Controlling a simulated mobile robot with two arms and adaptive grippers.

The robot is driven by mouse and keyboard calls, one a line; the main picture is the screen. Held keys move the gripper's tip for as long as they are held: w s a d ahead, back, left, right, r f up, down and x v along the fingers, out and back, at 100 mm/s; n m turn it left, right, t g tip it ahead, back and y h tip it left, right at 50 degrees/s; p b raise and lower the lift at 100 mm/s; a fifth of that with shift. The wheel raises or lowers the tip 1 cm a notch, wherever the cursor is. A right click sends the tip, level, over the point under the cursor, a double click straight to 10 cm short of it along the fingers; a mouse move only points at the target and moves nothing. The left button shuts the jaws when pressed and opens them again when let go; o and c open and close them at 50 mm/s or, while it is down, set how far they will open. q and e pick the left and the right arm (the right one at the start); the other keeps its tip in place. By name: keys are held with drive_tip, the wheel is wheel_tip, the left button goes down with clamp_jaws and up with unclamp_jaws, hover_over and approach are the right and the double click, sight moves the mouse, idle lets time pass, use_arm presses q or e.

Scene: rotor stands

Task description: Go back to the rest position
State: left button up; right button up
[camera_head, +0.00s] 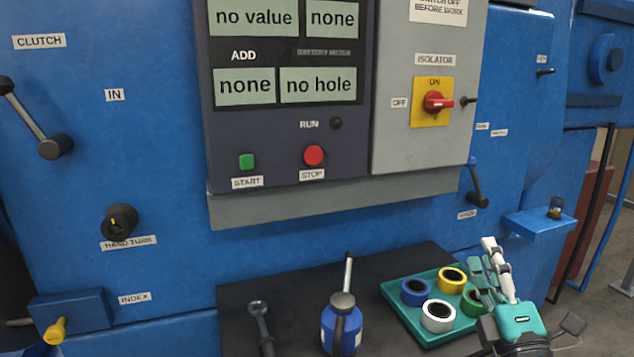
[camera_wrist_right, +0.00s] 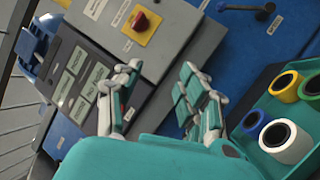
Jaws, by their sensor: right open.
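My right gripper (camera_head: 488,254) is teal and white and stands in front of the right part of the teal tray (camera_head: 408,326) in the head view. In the right wrist view its two fingers (camera_wrist_right: 160,82) are apart, with nothing between them. The gripper hides part of the tray's right side and of the green ring. My left gripper is not in view.
The tray holds a blue ring (camera_head: 415,292), yellow ring (camera_head: 450,279), white ring (camera_head: 438,316) and green ring (camera_head: 472,301). A blue oil can (camera_head: 342,325) and a wrench (camera_head: 262,325) are on the dark bench (camera_head: 295,300). The blue machine (camera_head: 90,200) rises behind.

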drive_tip(key=s+f+m+g+h, duration=0.1)
drive_tip(key=s+f+m+g, duration=0.25)
drive_tip(key=f, duration=0.45)
drive_tip(key=s+d+f+m+g+h, duration=0.15)
drive_tip(key=f+m+g, duration=0.3)
drive_tip(key=f, duration=0.45)
drive_tip(key=s+f+m+g+h, duration=0.1)
drive_tip(key=s+f+m+g, duration=0.3)
drive_tip(key=f, duration=0.4)
drive_tip(key=s+a+f+m+g+y, duration=0.2)
drive_tip(key=s+a+f+m+g, duration=0.15)
drive_tip(key=s+f, duration=0.45)
drive_tip(key=s+a+f+m+g+y, duration=0.2)
drive_tip(key=s+a+f+m+g, duration=0.15)
drive_tip(key=s+f, duration=0.45)
drive_tip(key=s+f+n+g, duration=0.1)
drive_tip(key=s+f+g, duration=0.15)
drive_tip(key=f, duration=1.95)
drive_tip(key=s+d+f, duration=0.2)
drive_tip(key=s+f, duration=1.5)
drive_tip(key=shift+s+f, duration=0.15)
drive_tip(key=shift+s, duration=0.15)
